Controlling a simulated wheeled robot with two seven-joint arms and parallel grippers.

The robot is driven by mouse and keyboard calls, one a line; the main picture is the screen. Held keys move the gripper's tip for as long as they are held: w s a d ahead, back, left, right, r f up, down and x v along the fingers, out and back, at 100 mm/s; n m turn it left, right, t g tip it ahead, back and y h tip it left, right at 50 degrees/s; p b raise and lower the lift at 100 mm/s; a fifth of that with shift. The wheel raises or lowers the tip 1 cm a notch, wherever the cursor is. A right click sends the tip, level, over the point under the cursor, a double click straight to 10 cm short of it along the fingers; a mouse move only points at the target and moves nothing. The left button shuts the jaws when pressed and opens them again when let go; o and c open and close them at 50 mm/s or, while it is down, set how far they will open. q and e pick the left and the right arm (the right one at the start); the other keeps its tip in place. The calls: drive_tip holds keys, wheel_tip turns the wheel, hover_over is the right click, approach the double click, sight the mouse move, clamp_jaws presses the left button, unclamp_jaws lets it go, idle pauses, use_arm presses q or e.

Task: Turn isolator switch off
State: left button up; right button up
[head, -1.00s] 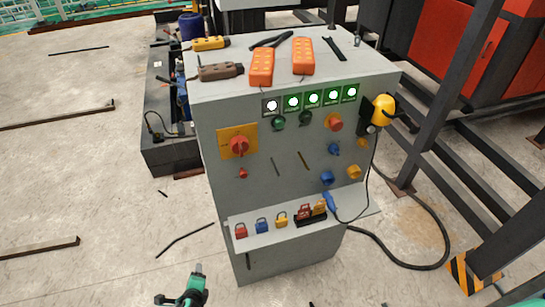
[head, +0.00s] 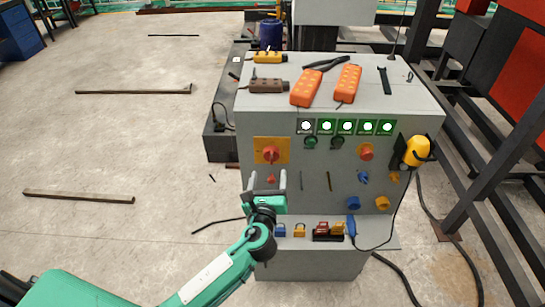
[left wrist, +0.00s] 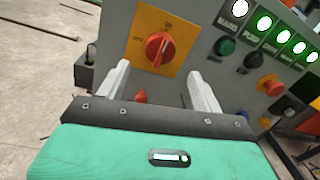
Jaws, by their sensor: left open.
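The isolator switch is a red rotary knob (head: 270,154) on a yellow plate (head: 259,143) at the upper left of the grey cabinet's front (head: 315,200). In the left wrist view the knob (left wrist: 158,49) stands close to upright, slightly tilted, under a mark at the plate's top. My left gripper (head: 266,183) is open and empty, its fingers pointing at the panel just below the plate. In the left wrist view its two fingers (left wrist: 160,82) are spread wide, with the knob above and between them, apart from both. My right gripper is not seen.
A small red button (left wrist: 140,96) sits below the plate. Indicator lamps (head: 347,127), other knobs and a yellow lamp-like device (head: 417,151) are to the right. A shelf (head: 380,241) with padlocks juts out below. Orange pendants (head: 347,83) lie on top.

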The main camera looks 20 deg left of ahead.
sight(272, 160)
use_arm(q)
drive_tip(key=w, duration=0.3)
drive_tip(key=w+a+p, duration=0.1)
drive_tip(key=w, duration=0.3)
drive_tip(key=shift+w+a+p, duration=0.15)
drive_tip(key=shift+a+p, duration=0.05)
drive_tip(key=shift+p, duration=0.1)
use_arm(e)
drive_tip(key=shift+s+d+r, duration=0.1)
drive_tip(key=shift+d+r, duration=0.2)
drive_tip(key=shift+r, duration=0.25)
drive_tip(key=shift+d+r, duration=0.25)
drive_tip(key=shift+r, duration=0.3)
use_arm(q)
drive_tip(key=shift+c, duration=0.5)
